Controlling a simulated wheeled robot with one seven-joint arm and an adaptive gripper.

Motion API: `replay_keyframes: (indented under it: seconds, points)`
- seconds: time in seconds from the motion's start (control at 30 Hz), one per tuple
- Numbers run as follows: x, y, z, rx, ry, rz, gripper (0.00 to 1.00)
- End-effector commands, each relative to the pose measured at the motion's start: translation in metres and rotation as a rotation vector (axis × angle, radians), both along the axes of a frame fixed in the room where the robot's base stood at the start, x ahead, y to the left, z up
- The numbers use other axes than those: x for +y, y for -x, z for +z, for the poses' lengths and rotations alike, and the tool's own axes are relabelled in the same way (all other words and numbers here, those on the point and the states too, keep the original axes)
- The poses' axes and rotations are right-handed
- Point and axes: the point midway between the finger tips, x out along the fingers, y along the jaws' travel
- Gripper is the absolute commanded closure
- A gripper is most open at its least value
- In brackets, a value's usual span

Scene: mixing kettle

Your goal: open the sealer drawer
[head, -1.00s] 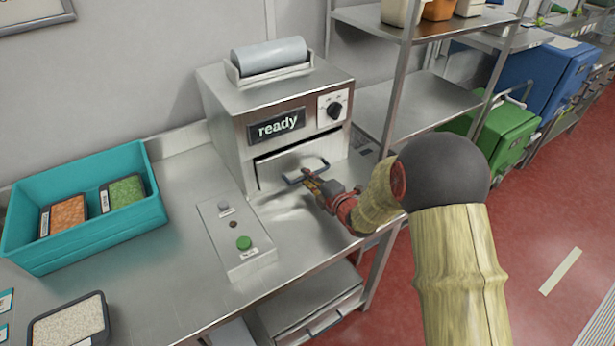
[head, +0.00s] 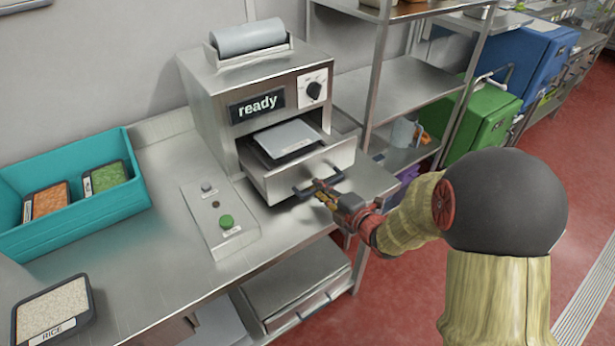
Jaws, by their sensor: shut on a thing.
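The sealer (head: 203,92) is a steel box with a film roll on top, a dial and a display reading "ready". Its drawer (head: 282,183) is pulled part way out at the front, and a flat pale plate (head: 287,137) shows inside it. My gripper (head: 318,190) is shut on the drawer handle (head: 303,191) at the drawer's front.
A teal crate (head: 95,217) holds tubs of orange and green food. A rice tub (head: 52,310) is at lower left. A steel shelf rack (head: 400,95) stands close on the right.

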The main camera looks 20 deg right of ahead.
Motion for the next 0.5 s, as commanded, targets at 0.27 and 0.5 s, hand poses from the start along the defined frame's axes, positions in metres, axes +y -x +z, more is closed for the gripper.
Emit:
replay_keyframes:
  seconds: [0.27, 0.5]
  points:
    - [-0.014, 0.043, -0.001, 0.001, -0.001, -0.002, 1.0]
    - [-0.018, 0.056, -0.001, 0.003, -0.001, 0.0, 1.0]
